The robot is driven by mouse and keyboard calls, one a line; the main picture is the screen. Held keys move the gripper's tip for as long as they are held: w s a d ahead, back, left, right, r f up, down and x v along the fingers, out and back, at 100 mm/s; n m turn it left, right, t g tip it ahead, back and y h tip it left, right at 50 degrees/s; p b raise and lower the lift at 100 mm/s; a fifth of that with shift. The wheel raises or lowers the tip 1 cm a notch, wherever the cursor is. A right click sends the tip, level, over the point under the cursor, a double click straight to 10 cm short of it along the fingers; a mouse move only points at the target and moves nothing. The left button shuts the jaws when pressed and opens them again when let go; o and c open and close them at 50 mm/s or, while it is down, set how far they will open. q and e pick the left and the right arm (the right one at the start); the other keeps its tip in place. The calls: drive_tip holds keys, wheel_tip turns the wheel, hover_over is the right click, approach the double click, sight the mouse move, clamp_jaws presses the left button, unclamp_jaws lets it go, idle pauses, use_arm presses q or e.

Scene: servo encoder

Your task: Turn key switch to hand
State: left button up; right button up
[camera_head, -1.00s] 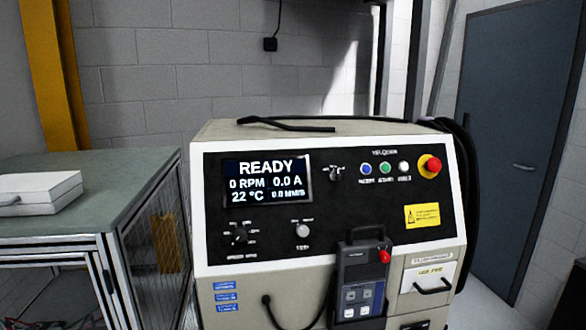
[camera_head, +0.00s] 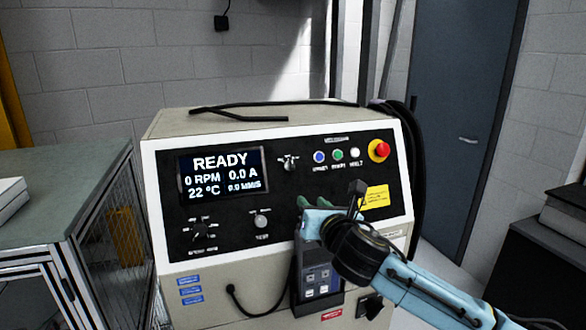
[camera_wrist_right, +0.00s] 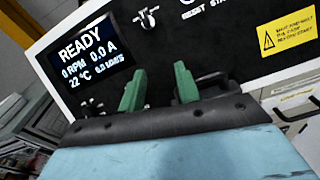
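The key switch (camera_head: 288,162) is a small metal key-like part on the black panel, between the display and the row of buttons. Its labels are too small to read. It also shows at the top of the right wrist view (camera_wrist_right: 146,17). My right gripper (camera_head: 313,203) is in front of the panel, below and slightly right of the key switch and apart from it. In the right wrist view its two green fingers (camera_wrist_right: 159,86) stand apart with nothing between them. My left gripper is not in view.
The display (camera_head: 223,176) reads READY, 0 RPM. A selector knob (camera_head: 198,232) and a small round knob (camera_head: 261,221) sit below it. Several buttons and a red emergency stop (camera_head: 379,150) are at upper right. A pendant (camera_head: 318,280) hangs below my right gripper, partly hidden.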

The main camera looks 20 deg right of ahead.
sight(292, 163)
wheel_tip(292, 163, up, 5)
drive_tip(key=n+t, duration=0.1)
drive_tip(key=n, duration=0.2)
drive_tip(key=w, duration=0.4)
drive_tip(key=w+p, duration=0.1)
drive_tip(key=w, duration=0.8)
drive_tip(key=shift+a+f, duration=0.3)
drive_tip(key=shift+a, duration=0.1)
clamp_jaws()
drive_tip(key=shift+m, duration=0.3)
